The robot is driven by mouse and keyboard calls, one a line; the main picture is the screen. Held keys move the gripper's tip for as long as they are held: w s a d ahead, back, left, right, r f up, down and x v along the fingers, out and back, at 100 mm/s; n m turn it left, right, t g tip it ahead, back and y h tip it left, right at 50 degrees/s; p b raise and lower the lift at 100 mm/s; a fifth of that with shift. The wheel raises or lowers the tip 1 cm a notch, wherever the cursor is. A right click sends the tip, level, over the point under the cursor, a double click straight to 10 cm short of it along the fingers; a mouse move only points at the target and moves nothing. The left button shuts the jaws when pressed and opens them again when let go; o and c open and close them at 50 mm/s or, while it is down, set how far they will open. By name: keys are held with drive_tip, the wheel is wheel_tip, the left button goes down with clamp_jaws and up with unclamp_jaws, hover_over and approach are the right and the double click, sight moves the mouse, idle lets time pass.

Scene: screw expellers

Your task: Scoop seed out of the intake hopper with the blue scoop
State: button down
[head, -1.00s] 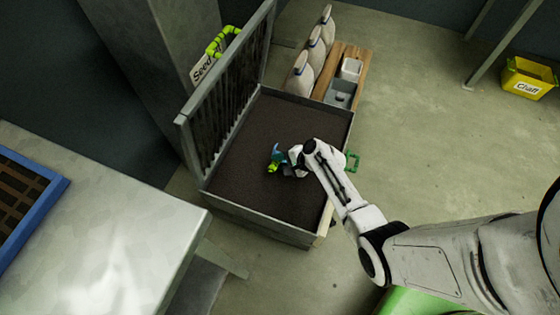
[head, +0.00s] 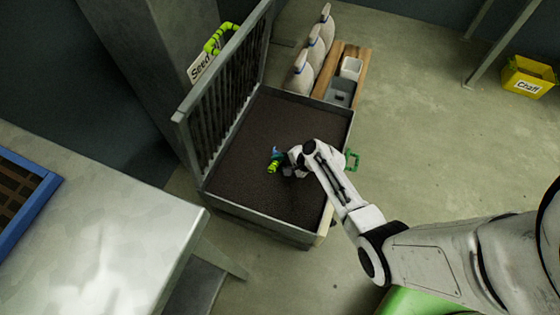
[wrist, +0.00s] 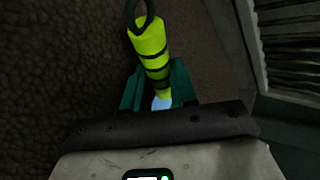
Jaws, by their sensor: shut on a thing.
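The intake hopper (head: 262,228) is a grey, low-walled bin filled with dark brown seed (head: 245,190). My gripper (head: 284,164) is over the middle of the seed, and it is shut on the blue scoop (head: 277,153). In the wrist view, the scoop's yellow-green handle with black bands (wrist: 150,50) stands between the green fingers of my gripper (wrist: 157,90). A dark loop tops the handle, and a small light-blue patch shows between the fingers. The scoop's bowl is mostly hidden, so I cannot tell whether it touches or holds seed.
A slatted grate (head: 225,95) stands raised along the hopper's left side. A green handle (head: 352,160) sticks out on the right. A metal table (head: 100,235) is front left. A yellow Chaff bin (head: 528,78) stands far right.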

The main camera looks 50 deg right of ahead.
drive_tip(key=shift+f+b, duration=1.15)
drive_tip(key=shift+f, duration=0.2)
drive_tip(key=shift+r, duration=0.2)
idle(0.8)
